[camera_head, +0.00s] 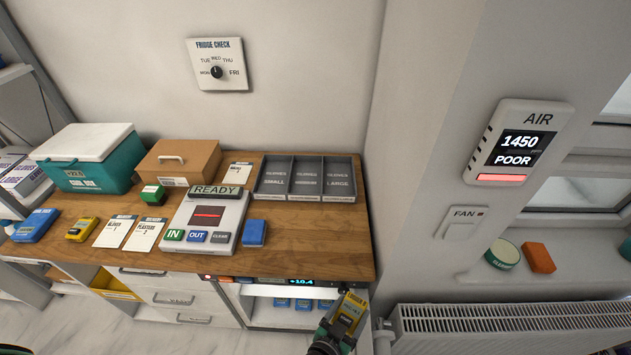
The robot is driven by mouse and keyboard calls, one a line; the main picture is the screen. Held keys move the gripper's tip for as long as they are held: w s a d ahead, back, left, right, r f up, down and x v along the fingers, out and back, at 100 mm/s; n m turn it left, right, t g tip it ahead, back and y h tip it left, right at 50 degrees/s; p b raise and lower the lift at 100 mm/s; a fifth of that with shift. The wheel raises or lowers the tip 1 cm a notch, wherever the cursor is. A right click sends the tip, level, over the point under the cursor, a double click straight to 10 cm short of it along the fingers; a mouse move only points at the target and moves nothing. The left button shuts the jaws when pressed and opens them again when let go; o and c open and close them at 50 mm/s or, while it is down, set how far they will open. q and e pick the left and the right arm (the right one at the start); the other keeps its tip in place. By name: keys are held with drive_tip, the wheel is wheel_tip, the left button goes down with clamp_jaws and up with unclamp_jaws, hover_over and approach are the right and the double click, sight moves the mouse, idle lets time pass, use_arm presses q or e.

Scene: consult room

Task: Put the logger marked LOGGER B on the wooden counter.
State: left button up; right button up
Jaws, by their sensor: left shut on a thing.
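My left gripper (331,338) is at the bottom of the view, in front of the counter's right end. It is shut on a yellow logger (347,312) with a greyish face, held tilted and clear of the counter top; its marking is too small to read. The wooden counter (300,238) runs along the wall behind it. Another yellow device (82,229), similar in colour, lies on the counter's left part; its label is unreadable.
On the counter are a READY scanner unit (207,216), a blue block (254,233), glove trays (305,178), a brown box (178,160) and a teal cool box (92,160). Bare wood lies right of the blue block. Below is a compartment (290,317) with blue boxes and a +10.4 display.

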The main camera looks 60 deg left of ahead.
use_arm(q)
drive_tip(key=s+a+r+n+g+y+p, duration=0.2)
drive_tip(key=a+r+p, duration=0.3)
drive_tip(key=a, duration=0.3)
drive_tip(key=s+a+r+n+g+y+p, duration=0.2)
drive_tip(key=s+a+r+n+y+p, duration=0.1)
drive_tip(key=a, duration=0.6)
wheel_tip(320, 180, up, 4)
drive_tip(key=s+n+p, duration=0.1)
drive_tip(key=s+p, duration=0.1)
drive_tip(key=shift+s+a+g+p, duration=0.2)
drive_tip(key=shift+a+g+p, duration=0.1)
drive_tip(key=shift+g+p, duration=0.1)
use_arm(e)
wheel_tip(320, 180, up, 14)
drive_tip(key=shift+f+h, duration=0.2)
drive_tip(key=shift+h, duration=0.1)
use_arm(q)
drive_tip(key=shift+f, duration=0.1)
